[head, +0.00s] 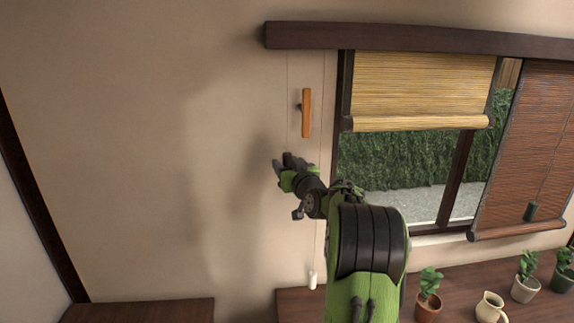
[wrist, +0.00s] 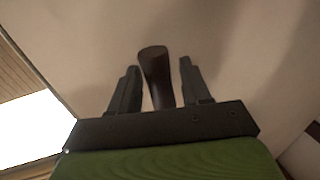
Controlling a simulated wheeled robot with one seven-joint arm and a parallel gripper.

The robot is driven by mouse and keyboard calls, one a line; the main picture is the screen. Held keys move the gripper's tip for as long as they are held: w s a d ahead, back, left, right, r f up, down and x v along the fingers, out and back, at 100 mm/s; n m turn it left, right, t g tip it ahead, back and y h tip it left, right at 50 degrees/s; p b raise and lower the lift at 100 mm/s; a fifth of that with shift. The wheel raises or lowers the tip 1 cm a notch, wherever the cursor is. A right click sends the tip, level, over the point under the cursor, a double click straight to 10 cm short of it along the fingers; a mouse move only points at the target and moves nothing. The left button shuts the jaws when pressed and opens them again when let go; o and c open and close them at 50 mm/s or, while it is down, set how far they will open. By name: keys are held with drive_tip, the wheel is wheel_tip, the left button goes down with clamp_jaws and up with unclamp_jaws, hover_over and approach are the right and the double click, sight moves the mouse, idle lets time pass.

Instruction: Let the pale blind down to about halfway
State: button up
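The pale blind (head: 420,90) hangs over the upper part of the left window opening, its rolled lower edge level. Left of it on the wall is an upright orange-brown wooden piece (head: 306,112), with thin cords running down beside it. A small white pull (head: 312,280) hangs low on the right-hand cord. My gripper (head: 283,163) is by the wall, below and left of the wooden piece. In the wrist view its fingers (wrist: 159,88) are apart, with a dark brown piece (wrist: 155,70) between them and gaps at both sides. I cannot tell which wall fitting that is.
Potted plants (head: 428,300) and a cream jug (head: 490,307) stand on the wooden shelf (head: 455,280) below the window. The wall at left is bare.

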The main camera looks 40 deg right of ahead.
clamp_jaws()
drive_tip(key=shift+f, duration=0.15)
wheel_tip(320, 180, down, 22)
drive_tip(key=b, duration=2.4)
drive_tip(key=shift+f, duration=0.2)
drive_tip(key=shift+o, duration=0.8)
unclamp_jaws()
drive_tip(key=shift+s, duration=0.1)
drive_tip(key=b+v, duration=0.2)
drive_tip(key=v, duration=1.3)
drive_tip(key=shift+s+a, duration=0.2)
drive_tip(key=shift+s, duration=0.05)
